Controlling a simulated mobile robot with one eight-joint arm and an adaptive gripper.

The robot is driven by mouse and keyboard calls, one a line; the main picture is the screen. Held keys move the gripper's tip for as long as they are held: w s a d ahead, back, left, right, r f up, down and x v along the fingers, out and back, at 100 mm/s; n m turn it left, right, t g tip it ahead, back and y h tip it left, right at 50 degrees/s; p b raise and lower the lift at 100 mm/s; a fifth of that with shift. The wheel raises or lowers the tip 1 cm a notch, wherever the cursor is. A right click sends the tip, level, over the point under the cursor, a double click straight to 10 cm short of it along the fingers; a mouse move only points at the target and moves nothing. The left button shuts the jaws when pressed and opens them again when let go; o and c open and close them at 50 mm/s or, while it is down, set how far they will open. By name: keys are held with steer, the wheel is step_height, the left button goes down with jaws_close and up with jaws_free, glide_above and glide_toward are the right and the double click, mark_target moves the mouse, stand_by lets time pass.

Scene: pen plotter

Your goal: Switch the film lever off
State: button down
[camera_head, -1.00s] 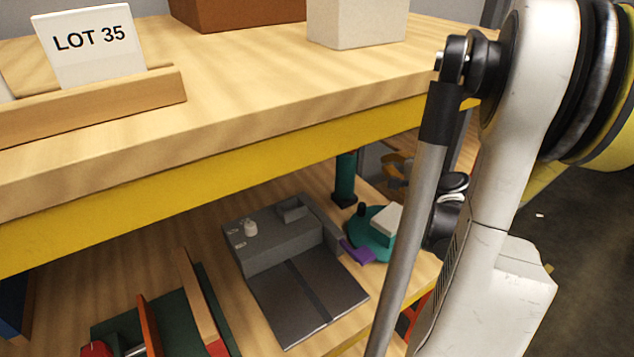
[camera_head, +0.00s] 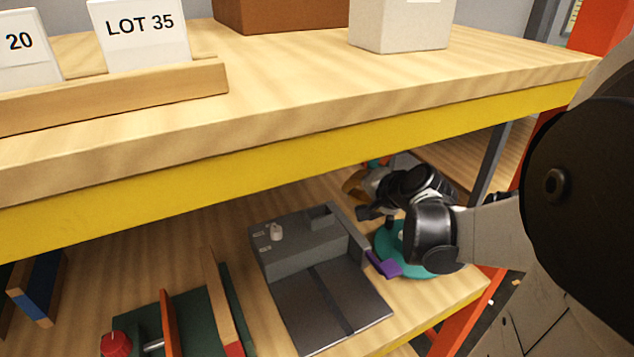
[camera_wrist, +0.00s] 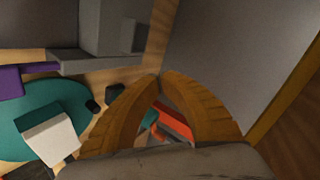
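The grey pen plotter (camera_head: 305,248) sits on the lower shelf, with a dark flat bed, a pale knob (camera_head: 276,232) and small pale labels on its raised back. A purple tab (camera_head: 384,264) sticks out at its right side; I cannot tell whether this is the film lever. The tab also shows at the left edge of the wrist view (camera_wrist: 12,82). My gripper (camera_head: 352,184) is behind and right of the plotter, under the upper shelf. In the wrist view its ochre fingers (camera_wrist: 160,78) curve together, tips meeting or nearly so, with nothing held.
A teal round base (camera_wrist: 40,110) with a white block (camera_wrist: 48,138) is beside the plotter, partly hidden by my wrist in the head view. The upper shelf's yellow edge (camera_head: 230,160) hangs over. A green fixture with a red knob (camera_head: 116,343) stands left.

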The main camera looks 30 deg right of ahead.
steer(key=shift+a+n, duration=0.4)
steer(key=shift+a, duration=0.5)
steer(key=s+a+n+g, duration=0.1)
steer(key=s+a+n, duration=0.3)
steer(key=a, duration=0.3)
steer(key=s+a+n+g, duration=0.1)
steer(key=s+a+n, duration=0.3)
steer(key=a, duration=0.3)
steer(key=s+a+n+g+y, duration=0.1)
steer(key=s+a+n+g, duration=0.1)
steer(key=s+a+n, duration=0.2)
steer(key=a+n, duration=0.1)
steer(key=a, duration=0.2)
steer(key=shift+s+a+f, duration=0.15)
steer(key=shift+s+a, duration=0.1)
steer(key=shift+a, duration=0.05)
